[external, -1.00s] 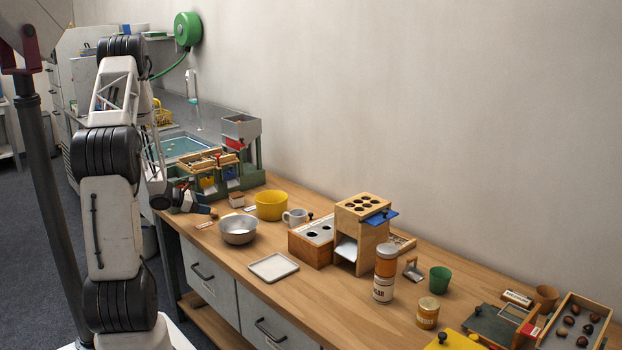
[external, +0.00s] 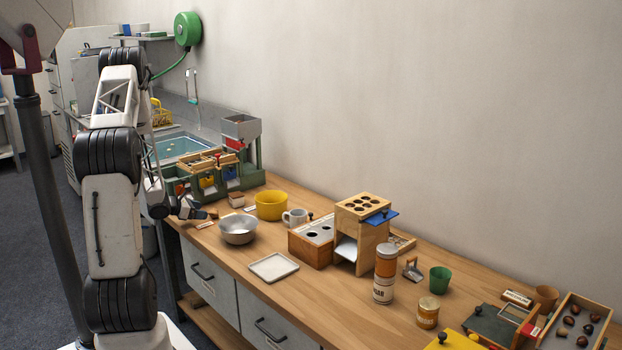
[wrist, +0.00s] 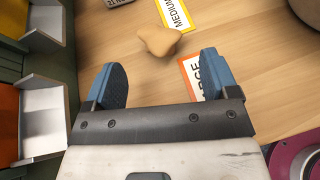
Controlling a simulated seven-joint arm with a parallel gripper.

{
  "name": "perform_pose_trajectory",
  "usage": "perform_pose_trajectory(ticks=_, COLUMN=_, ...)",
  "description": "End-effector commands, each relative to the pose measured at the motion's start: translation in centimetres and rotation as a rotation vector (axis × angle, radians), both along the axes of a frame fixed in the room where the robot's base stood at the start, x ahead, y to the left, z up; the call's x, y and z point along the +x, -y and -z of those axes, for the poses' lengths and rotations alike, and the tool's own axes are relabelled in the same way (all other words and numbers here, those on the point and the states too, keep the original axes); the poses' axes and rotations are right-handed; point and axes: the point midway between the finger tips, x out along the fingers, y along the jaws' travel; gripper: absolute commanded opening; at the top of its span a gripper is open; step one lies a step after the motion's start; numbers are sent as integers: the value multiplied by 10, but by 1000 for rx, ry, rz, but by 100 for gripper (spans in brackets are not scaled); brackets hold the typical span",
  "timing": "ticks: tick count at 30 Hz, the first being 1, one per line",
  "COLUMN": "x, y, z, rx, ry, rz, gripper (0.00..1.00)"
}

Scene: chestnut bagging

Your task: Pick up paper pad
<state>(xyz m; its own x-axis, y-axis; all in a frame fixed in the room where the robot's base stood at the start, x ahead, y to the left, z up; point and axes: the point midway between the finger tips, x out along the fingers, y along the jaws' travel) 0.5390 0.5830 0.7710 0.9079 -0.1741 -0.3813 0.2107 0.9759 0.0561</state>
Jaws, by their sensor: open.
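No thing in view is clearly a paper pad. In the wrist view a small tan, lumpy piece (wrist: 158,40) lies on the wooden counter, just beyond my fingertips. A yellow-bordered card reading MEDIUM (wrist: 176,12) lies behind it. An orange-and-white card (wrist: 192,78), partly hidden by my right finger, lies beside the piece. My gripper (wrist: 160,78) is open, its two blue fingers apart with nothing between them. In the external view my gripper (external: 203,214) is low over the counter's left end, left of the metal bowl (external: 238,230).
Green-framed chutes (wrist: 42,110) stand close on the wrist view's left. In the external view a yellow bowl (external: 271,205), a mug (external: 294,217) and a small box (external: 236,200) stand nearby. A white tray (external: 273,267) lies nearer the front edge, with bare counter around it.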

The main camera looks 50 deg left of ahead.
Motion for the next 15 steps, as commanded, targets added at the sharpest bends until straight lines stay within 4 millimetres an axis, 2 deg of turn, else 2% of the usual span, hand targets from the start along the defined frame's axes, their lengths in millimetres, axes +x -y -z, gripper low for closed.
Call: perform_pose_trajectory(ticks=15, x=8, y=3, z=4, rx=-1, ry=-1, rz=2, gripper=80)
